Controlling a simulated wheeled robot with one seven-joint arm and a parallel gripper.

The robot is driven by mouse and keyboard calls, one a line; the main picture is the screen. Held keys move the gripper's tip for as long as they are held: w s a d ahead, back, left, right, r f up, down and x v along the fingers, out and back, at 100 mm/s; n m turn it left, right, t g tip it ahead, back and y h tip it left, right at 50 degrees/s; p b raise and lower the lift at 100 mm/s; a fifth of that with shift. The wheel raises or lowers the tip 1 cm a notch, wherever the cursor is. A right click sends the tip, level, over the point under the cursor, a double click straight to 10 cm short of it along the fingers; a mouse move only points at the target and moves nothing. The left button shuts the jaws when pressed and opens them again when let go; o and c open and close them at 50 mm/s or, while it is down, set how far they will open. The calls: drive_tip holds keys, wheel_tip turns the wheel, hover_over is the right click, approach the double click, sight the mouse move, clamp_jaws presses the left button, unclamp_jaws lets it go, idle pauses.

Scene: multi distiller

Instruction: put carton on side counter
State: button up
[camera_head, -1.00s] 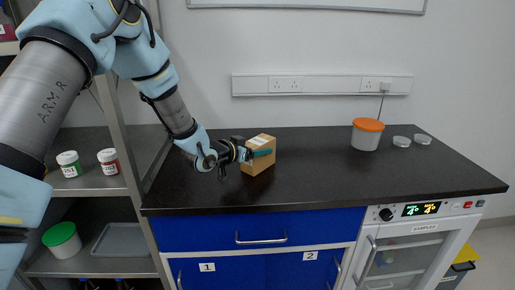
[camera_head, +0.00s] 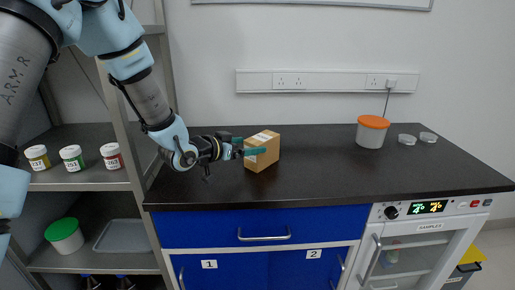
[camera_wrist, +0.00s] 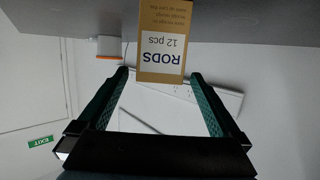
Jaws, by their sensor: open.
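The carton (camera_head: 262,151), a small brown box with a white label, stands on the black counter (camera_head: 320,170). In the wrist view the carton (camera_wrist: 162,60) appears upside down, with its label reading RODS 12 pcs. My gripper (camera_head: 250,146) is open at the left of the carton, with its teal fingers pointing right at it. In the wrist view my gripper (camera_wrist: 158,73) has its two fingertips apart, one to each side of the carton's near end, with gaps visible. One finger crosses in front of the carton in the head view.
A white tub with an orange lid (camera_head: 371,131) and small clear dishes (camera_head: 407,140) stand at the counter's right. A shelf rack at the left holds several jars (camera_head: 72,158) and a green-lidded tub (camera_head: 64,235). The counter's middle is clear.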

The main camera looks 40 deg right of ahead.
drive_tip(key=shift+b+v, duration=0.4)
drive_tip(key=shift+v, duration=2.3)
